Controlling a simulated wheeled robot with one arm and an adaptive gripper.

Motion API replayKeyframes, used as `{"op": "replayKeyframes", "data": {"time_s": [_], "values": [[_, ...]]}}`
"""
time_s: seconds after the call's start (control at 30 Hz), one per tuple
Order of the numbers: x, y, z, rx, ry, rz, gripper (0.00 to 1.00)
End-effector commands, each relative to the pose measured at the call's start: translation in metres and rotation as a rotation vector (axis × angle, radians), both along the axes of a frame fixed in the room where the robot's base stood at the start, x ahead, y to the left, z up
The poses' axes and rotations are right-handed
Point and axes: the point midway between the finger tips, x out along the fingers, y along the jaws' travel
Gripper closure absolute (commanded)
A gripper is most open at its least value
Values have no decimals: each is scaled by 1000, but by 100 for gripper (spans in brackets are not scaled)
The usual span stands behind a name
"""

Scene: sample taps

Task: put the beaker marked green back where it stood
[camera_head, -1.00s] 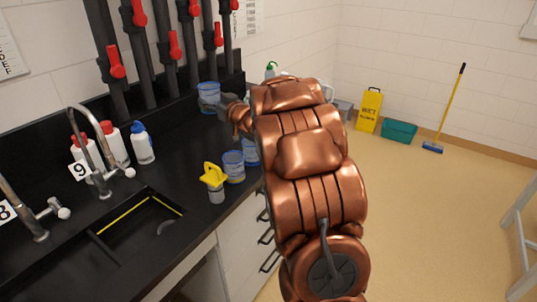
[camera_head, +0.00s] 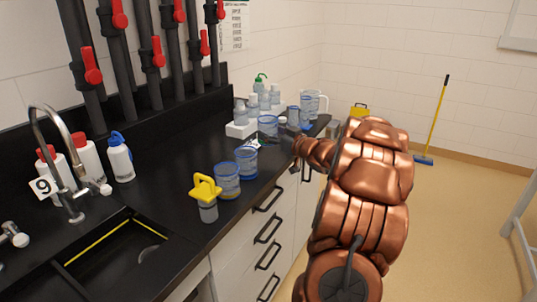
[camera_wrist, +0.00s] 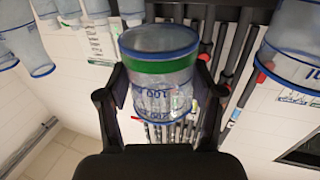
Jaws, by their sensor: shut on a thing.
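The beaker marked green (camera_wrist: 163,98) is clear, with blue rims, a broad green band and blue scale marks. It sits between the fingers of my gripper (camera_wrist: 162,86), which is shut on it in the wrist view; its marks look upside down there. In the head view my gripper (camera_head: 289,122) is over the far part of the counter, and the held beaker (camera_head: 268,126) seems to be just left of it. I cannot tell whether its base touches the counter. Two other blue-rimmed beakers (camera_head: 228,180) (camera_head: 246,161) stand nearer on the black counter (camera_head: 180,203).
White bottles (camera_head: 121,157) are by the sink tap. Several bottles, a white rack (camera_head: 241,130) and a jug (camera_head: 314,103) crowd the far end. Pipes with red handles line the wall.

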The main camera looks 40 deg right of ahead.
Motion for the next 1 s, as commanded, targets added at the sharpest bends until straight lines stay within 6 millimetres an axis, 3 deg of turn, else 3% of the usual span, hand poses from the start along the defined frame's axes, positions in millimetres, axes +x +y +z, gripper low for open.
{"op": "replayKeyframes", "data": {"time_s": [0.1,0.33,0.6,0.97,1.0], "values": [[-1,-1,-18,4,1,-3,60],[0,-1,-31,1,0,-2,60],[1,0,-62,1,2,-1,60],[1,1,-65,-1,1,0,60],[1,1,-65,-1,1,0,33]]}}
